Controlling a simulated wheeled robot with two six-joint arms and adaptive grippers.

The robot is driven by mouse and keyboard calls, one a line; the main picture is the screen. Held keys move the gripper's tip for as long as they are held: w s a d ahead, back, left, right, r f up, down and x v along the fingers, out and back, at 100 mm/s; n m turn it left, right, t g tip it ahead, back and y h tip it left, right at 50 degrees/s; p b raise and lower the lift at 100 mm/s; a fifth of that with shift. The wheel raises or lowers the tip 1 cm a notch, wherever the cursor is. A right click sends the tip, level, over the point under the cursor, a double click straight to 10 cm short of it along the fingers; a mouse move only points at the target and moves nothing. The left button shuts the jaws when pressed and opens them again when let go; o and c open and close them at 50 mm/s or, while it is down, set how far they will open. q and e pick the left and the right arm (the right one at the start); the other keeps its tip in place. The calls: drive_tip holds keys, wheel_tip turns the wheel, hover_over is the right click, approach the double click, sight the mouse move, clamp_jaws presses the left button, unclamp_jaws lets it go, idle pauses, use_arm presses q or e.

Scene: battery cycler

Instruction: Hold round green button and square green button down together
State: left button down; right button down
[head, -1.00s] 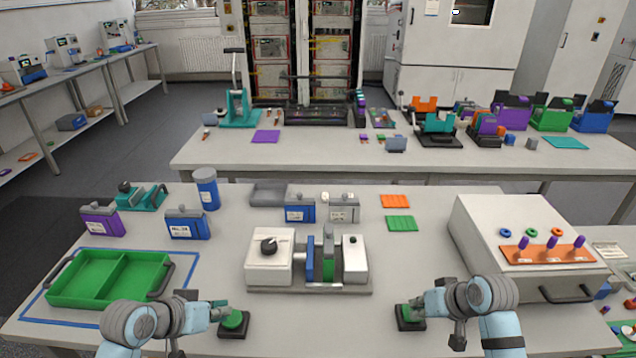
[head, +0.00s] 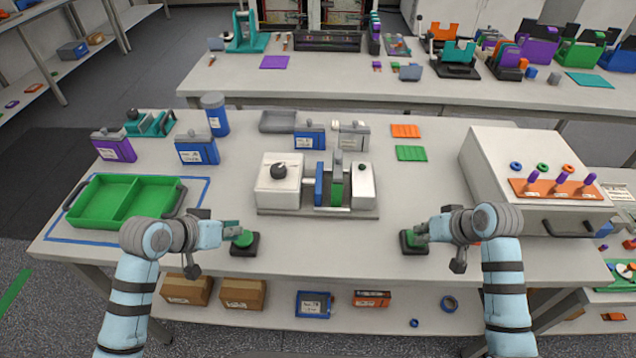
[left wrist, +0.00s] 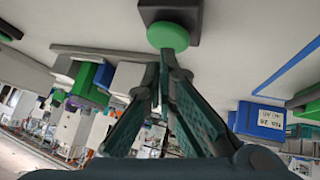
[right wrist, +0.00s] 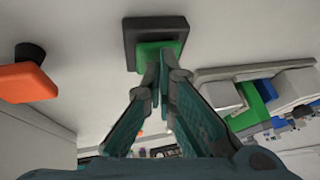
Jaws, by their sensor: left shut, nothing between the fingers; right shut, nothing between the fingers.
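The round green button (head: 242,239) sits on a dark square base near the front edge of the table, left of centre. It also shows in the left wrist view (left wrist: 168,37). My left gripper (head: 237,230) is shut and empty, its fingertips at the button's top. The square green button (head: 411,238) sits on a similar base to the right, and also shows in the right wrist view (right wrist: 158,52). My right gripper (head: 420,231) is shut and empty, its tips at that button. I cannot tell how far either button is pressed.
A white and grey fixture (head: 316,212) stands behind and between the buttons. A green tray (head: 95,218) is at the left, and a large white box (head: 490,165) at the right. An orange button (right wrist: 30,82) shows in the right wrist view. The table between the buttons is clear.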

use_arm(q)
drive_tip(key=shift+f, duration=0.15)
idle(0.3)
drive_tip(key=shift+f, duration=1.05)
idle(0.4)
idle(3.3)
use_arm(e)
wheel_tip(320, 180, up, 7)
idle(0.5)
use_arm(q)
drive_tip(key=shift+r, duration=3.55)
